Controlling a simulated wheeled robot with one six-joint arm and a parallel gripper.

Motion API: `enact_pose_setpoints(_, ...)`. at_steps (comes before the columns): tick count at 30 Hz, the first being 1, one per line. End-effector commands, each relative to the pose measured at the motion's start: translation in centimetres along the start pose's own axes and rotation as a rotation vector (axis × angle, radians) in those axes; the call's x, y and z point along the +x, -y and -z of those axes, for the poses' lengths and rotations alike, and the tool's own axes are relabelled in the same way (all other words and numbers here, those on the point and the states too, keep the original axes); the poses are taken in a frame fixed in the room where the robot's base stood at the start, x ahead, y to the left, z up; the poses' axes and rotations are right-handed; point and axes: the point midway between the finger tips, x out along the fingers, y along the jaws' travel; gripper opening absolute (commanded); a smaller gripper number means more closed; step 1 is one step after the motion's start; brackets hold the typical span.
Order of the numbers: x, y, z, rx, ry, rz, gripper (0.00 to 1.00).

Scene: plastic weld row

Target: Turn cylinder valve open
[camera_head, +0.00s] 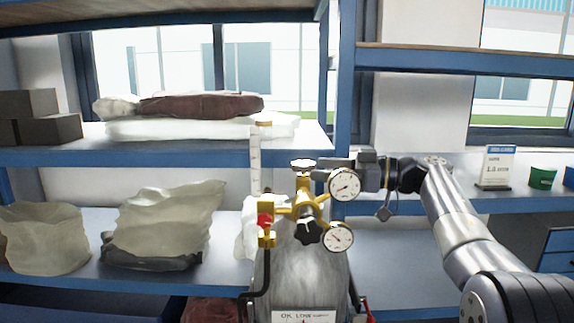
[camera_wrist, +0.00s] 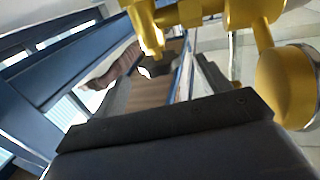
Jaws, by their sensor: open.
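The gas cylinder (camera_head: 303,272) stands upright in the middle of the head view, with a brass valve and regulator (camera_head: 308,203) on top. A silver handwheel (camera_head: 303,164) sits at the very top; a black star knob (camera_head: 309,232) is lower on the front. My gripper (camera_head: 318,168) reaches in from the right, level with the handwheel and close to its right side. In the wrist view my gripper (camera_wrist: 161,74) has its two dark fingers spread apart. A small silver piece (camera_wrist: 153,68), perhaps the handwheel, shows between them. Whether a finger touches it I cannot tell.
Two round gauges, upper (camera_head: 344,184) and lower (camera_head: 339,236), sit just right of the valve below my gripper. A clear flow tube (camera_head: 255,160) rises on the left. Blue shelves (camera_head: 60,157) with wrapped bundles stand behind; a sign (camera_head: 497,166) stands at right.

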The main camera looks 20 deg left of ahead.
Motion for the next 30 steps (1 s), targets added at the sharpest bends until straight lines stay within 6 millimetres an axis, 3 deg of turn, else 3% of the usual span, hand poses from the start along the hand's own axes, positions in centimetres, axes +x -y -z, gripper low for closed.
enact_pose_setpoints(6,4.4,0.0,0.1,0.002,0.000,0.003,0.72)
enact_pose_setpoints(12,6.8,0.0,0.1,0.000,0.001,0.001,0.72)
enact_pose_setpoints(24,7.4,0.0,0.0,0.000,0.001,-0.001,0.71)
enact_pose_setpoints(30,7.4,0.0,0.0,0.000,0.001,-0.001,0.55)
